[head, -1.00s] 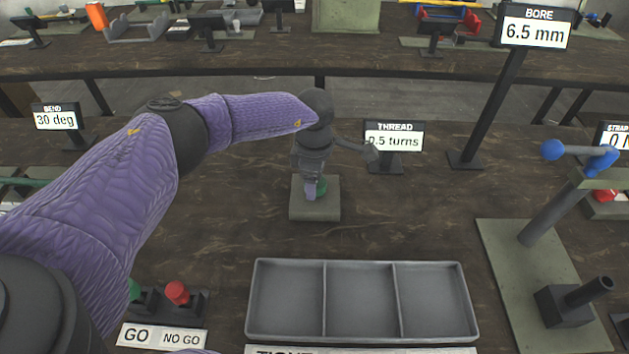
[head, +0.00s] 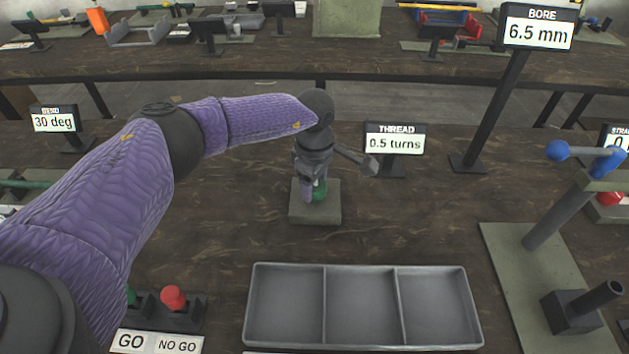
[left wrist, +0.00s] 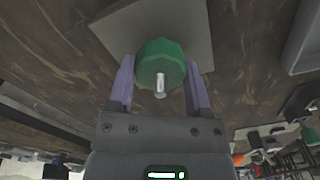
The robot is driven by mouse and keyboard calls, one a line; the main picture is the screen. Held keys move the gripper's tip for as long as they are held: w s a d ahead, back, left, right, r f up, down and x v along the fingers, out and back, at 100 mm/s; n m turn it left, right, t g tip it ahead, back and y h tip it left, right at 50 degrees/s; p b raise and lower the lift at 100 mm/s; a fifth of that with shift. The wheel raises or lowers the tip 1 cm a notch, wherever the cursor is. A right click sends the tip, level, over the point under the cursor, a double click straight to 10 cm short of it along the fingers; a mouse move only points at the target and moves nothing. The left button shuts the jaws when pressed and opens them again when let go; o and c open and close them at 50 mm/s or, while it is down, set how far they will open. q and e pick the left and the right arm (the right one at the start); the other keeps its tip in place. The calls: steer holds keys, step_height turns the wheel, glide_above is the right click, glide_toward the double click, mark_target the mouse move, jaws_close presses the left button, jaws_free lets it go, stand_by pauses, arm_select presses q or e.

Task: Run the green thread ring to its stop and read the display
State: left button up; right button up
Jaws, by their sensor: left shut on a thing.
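The green thread ring (head: 320,189) sits on a stud above a small grey-green base plate (head: 316,215) in the middle of the table. In the left wrist view the ring (left wrist: 160,62) is faceted, and the bright stud end (left wrist: 160,88) sticks out of its middle. My left gripper (head: 313,188) reaches down over it and is shut on the ring, one purple finger on each side. In the head view the gripper hides part of the ring. The THREAD display (head: 394,143) stands just right of it and reads 0.5 turns. My right gripper is out of view.
A three-part grey tray (head: 362,305) lies in front. GO and NO GO buttons (head: 172,298) are at front left. The BORE display (head: 537,34) reads 6.5 mm, the BEND display (head: 54,122) 30 deg. A blue-handled stand (head: 548,215) is at right.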

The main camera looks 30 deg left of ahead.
arm_select(q)
steer(key=o, duration=1.3)
steer(key=shift+r, duration=0.1)
step_height(320, 180, up, 9)
steer(key=shift+p, duration=1.15)
steer(key=shift+r, duration=0.4)
